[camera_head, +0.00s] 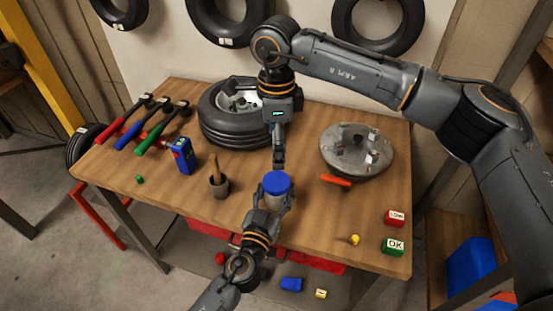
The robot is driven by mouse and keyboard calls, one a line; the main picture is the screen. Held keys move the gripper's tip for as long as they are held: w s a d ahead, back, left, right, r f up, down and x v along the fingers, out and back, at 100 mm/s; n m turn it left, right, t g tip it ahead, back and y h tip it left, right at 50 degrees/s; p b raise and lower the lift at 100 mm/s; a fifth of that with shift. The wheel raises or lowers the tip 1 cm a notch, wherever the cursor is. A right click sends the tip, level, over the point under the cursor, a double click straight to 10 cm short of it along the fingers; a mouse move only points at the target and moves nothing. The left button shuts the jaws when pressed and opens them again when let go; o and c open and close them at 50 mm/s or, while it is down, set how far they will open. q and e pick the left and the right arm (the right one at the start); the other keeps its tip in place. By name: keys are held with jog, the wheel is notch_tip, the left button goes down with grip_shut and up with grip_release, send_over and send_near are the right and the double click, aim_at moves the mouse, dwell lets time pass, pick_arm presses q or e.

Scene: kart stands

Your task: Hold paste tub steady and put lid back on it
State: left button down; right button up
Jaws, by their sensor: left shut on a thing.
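The paste tub (276,197) is near the middle of the table's front part. Its round blue lid (277,182) is at its top and looks level; I cannot tell how fully it is seated. My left gripper (275,201) comes up from the bottom and is shut around the tub's sides, hiding most of its body. My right gripper (278,160) points down just behind the lid, its tips close to the lid's far edge. Its fingers show edge-on, so I cannot tell whether they are apart or whether they touch the lid.
A tyre (222,128) lies behind, partly covered by my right arm. A metal disc (356,150) with an orange-handled tool (336,180) is right. A cup (219,187), blue device (183,156) and several hammers (140,122) are left.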

jog(key=shift+r, duration=0.7)
pick_arm(q)
jog(key=shift+c, duration=2.2)
grip_release()
jog(key=v, duration=1.2)
